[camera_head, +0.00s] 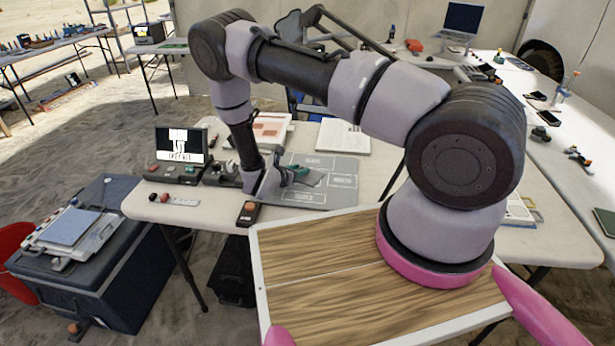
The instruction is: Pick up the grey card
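A flat, darker grey piece that looks like the grey card (313,179) shows at the tips of my gripper (299,173), over the labelled grey sorting mat (340,183) on the white table. My gripper is low at the mat's left part, with its fingers towards the right and teal parts showing near the tips. The fingers and card overlap in the picture. I cannot tell whether the fingers are closed on the card or whether it touches the mat. My arm hides part of the mat's surroundings.
A small screen (182,144) on a button box stands left of the mat. A dark device with an orange button (249,212) sits at the front edge. A dark case (110,270) stands at the left.

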